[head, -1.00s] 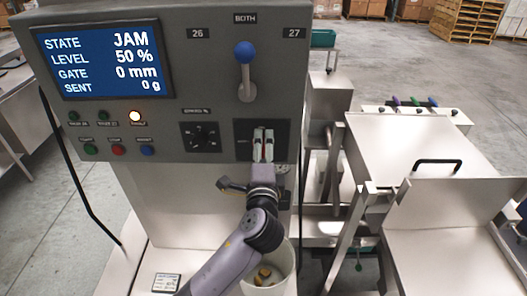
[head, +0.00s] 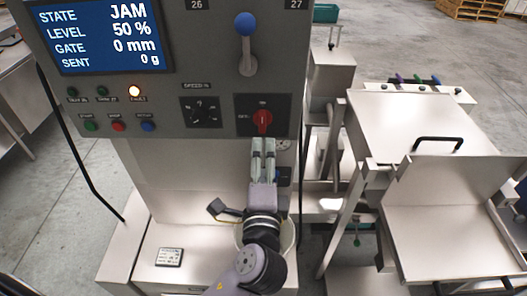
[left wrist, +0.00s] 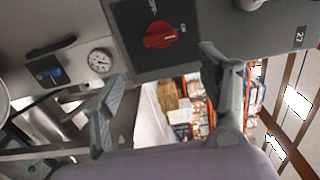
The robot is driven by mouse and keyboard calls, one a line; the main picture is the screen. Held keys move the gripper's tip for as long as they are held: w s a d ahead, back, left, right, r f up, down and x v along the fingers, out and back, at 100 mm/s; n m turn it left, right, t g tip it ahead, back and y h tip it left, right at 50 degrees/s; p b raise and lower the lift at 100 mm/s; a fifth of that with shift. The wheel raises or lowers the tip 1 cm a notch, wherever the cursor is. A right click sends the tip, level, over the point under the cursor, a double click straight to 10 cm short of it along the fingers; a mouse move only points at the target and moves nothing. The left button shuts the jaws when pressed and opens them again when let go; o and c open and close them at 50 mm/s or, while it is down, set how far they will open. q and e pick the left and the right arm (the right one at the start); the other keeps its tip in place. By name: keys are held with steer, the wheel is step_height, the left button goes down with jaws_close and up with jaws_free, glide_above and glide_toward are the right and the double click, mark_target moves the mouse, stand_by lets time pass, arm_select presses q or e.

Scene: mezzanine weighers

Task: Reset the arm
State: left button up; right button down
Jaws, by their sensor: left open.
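My left arm enters the head view from the bottom, and its gripper (head: 263,143) is just below a red rotary knob (head: 262,121) on the grey control panel (head: 215,85). The gripper is open and empty, its fingers pointing up toward the knob. In the left wrist view the open fingers (left wrist: 163,88) are apart, and the red knob (left wrist: 160,35) sits beyond them on its dark plate, untouched. The screen (head: 90,38) reads STATE JAM, LEVEL 50 %, GATE 0 mm, SENT 0 g. My right gripper is out of view.
A pale bucket (head: 289,232) stands beneath my left gripper. Steel machinery (head: 420,122) fills the right.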

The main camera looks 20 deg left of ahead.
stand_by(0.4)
arm_select(q)
steer(key=s+f+n+g+h+b, duration=0.1)
steer(key=s+f+g+b, duration=0.15)
steer(key=f, duration=1.35)
steer(key=s+f+g+h+b, duration=0.1)
steer(key=f+g+h+b, duration=0.15)
steer(key=f, duration=1.45)
steer(key=s+f+n+g+h+b, duration=0.1)
steer(key=f+g+b, duration=0.25)
steer(key=f, duration=1.25)
steer(key=s+a+f+n+g+b, duration=0.1)
steer(key=s+a+f+n+g, duration=0.1)
steer(key=s+f, duration=0.7)
steer(key=s+a+f+n+g+b, duration=0.25)
steer(key=s+f, duration=0.35)
steer(key=f, duration=0.5)
steer(key=s+a+f+n+g, duration=0.1)
steer(key=s+a+f+n, duration=0.1)
steer(key=s, duration=0.4)
steer(key=s+a+f+n+g+b, duration=0.1)
steer(key=s+f+n, duration=0.1)
steer(key=s+f, duration=0.3)
steer(key=s+a+f+n+g+b, duration=0.1)
steer(key=s+a+f+n, duration=0.1)
steer(key=s, duration=0.7)
steer(key=shift+a+f, duration=0.3)
steer(key=shift+f, duration=0.45)
steer(key=shift+h, duration=0.25)
